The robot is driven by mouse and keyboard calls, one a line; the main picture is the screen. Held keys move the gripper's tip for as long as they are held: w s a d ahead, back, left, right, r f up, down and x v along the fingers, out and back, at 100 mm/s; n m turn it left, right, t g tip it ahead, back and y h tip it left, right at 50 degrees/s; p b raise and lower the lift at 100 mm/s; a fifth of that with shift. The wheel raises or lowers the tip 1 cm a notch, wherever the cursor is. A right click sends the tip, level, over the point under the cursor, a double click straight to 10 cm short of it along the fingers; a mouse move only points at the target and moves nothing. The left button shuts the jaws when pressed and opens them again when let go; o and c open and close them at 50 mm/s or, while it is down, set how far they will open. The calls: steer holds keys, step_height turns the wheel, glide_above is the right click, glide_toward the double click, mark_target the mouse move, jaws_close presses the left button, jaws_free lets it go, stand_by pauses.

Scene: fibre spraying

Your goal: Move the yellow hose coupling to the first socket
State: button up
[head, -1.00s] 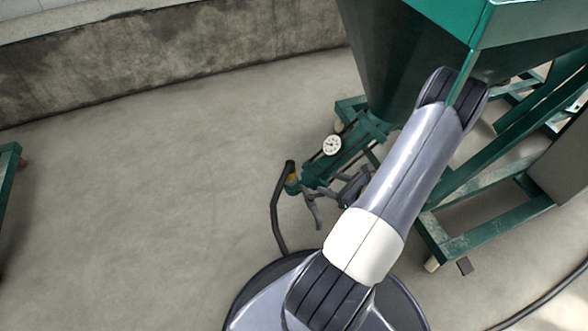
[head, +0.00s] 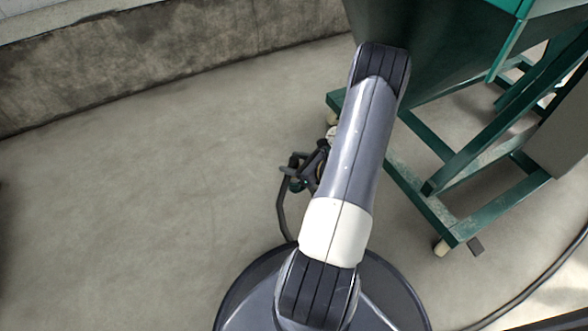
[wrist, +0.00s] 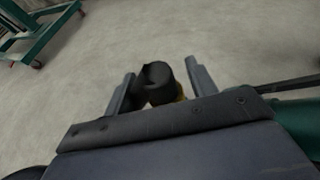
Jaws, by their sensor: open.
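The yellow hose coupling (wrist: 181,92) shows in the wrist view as a small yellow patch, mostly hidden behind the black hose end (wrist: 157,77). The hose end and coupling sit between the two fingers of my gripper (wrist: 160,74). The fingers stand apart on either side, with a visible gap to the left finger. In the head view my gripper (head: 299,168) is low beside the top of the black hose (head: 281,215), partly hidden by my arm. The coupling cannot be made out clearly there. I cannot make out the first socket in either view.
A green hopper frame on casters (head: 432,205) stands right of my arm, under a large green hopper (head: 440,50). A white gauge (head: 331,133) peeks out beside my arm. A concrete wall (head: 150,62) runs along the back. The floor to the left is clear.

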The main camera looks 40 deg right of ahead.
steer(key=shift+c, duration=0.3)
steer(key=c, duration=1.1)
steer(key=shift+s, duration=0.1)
